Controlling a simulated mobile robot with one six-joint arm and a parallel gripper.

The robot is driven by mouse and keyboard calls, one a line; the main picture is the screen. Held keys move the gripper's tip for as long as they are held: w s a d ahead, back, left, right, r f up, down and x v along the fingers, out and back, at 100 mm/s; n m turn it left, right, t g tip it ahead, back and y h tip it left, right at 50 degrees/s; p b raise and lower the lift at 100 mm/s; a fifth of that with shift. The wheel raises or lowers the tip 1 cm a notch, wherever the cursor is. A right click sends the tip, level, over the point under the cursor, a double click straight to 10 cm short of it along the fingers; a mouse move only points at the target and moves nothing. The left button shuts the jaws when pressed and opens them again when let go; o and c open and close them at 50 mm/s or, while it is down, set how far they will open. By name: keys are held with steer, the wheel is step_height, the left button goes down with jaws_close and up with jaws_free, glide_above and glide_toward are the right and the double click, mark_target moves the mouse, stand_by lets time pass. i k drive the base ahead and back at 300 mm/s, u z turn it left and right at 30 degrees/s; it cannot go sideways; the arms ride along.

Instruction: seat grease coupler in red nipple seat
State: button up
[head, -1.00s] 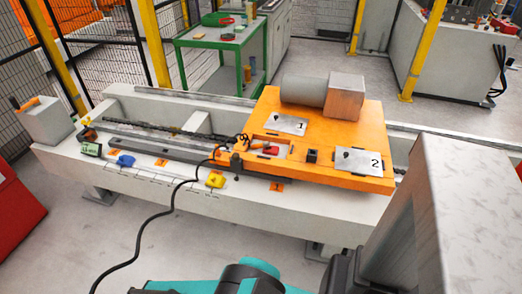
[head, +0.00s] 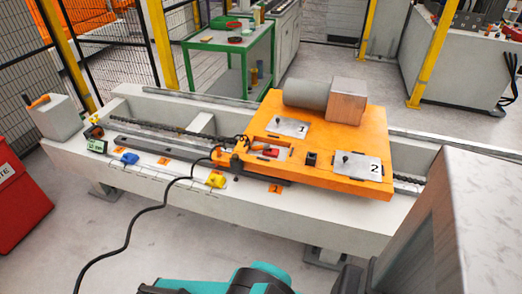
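The red nipple seat appears to be the small red piece (head: 270,152) in a recess near the left end of the orange carriage plate (head: 335,180). A black hose (head: 130,225) rises from the lower left and ends among small dark and orange parts at the plate's left edge. The grease coupler is probably at that hose end, but it is too small to make out. Whether it touches the red piece cannot be told. Teal and black links of my arm (head: 230,280) show at the bottom edge. My gripper is not in view.
The plate carries metal plates marked 1 (head: 292,128) and 2 (head: 358,165), and a grey cylinder (head: 306,94) with a block. Blue (head: 130,158) and yellow (head: 215,181) pieces sit on the pale bed (head: 170,190). A large grey block (head: 460,225) fills the lower right. A red bin (head: 18,200) stands left.

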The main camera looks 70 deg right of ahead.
mark_target(272, 152)
steer(key=z, duration=0.1)
steer(key=i, duration=0.95)
steer(key=u, duration=0.05)
